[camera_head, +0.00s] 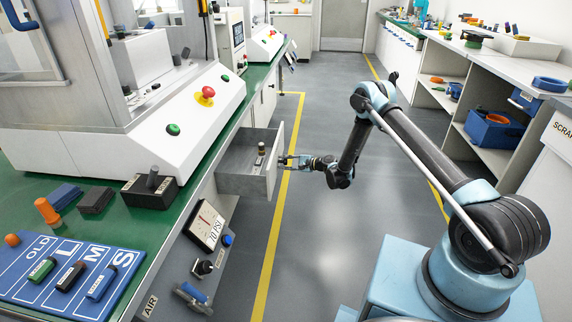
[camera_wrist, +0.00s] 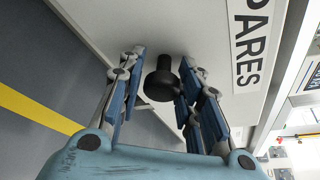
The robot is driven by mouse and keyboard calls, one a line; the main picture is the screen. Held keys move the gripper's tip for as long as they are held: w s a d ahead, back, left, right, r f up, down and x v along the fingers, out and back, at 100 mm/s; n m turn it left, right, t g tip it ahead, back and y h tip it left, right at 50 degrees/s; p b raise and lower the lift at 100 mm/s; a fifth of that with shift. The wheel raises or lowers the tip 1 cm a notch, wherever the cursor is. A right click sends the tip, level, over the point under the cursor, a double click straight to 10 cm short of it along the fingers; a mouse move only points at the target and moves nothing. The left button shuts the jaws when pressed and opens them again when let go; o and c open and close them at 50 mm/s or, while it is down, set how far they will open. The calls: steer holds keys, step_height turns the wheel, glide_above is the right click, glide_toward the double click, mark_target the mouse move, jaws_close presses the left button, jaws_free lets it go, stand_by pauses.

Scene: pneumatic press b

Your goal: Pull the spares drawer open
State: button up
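The spares drawer (camera_head: 236,183) is a grey box that stands out from the bench front, its inside visible from above. A small dark and pale cylinder (camera_head: 261,153) is inside it near the front. In the wrist view, the drawer's pale front (camera_wrist: 200,28) carries a label (camera_wrist: 254,38) reading "PARES", its start cut off. A black round knob (camera_wrist: 163,80) sticks out of that front. My gripper (camera_head: 287,161) is at the drawer front. In the wrist view, my gripper's fingers (camera_wrist: 158,88) stand apart on either side of the knob, with a gap on the left; contact on the right is unclear.
The green bench (camera_head: 135,218) holds a press housing, a blue marked board (camera_head: 70,275) and loose parts. A gauge (camera_head: 206,225) and valves are on the bench front below. Clear floor (camera_head: 325,220) lies right of the drawer. Shelves (camera_head: 480,140) line the right side.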

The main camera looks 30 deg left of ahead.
steer(key=shift+o, duration=0.9)
steer(key=v, duration=0.7)
steer(key=shift+d, duration=0.25)
steer(key=shift+w+r, duration=0.1)
steer(key=shift+w, duration=0.05)
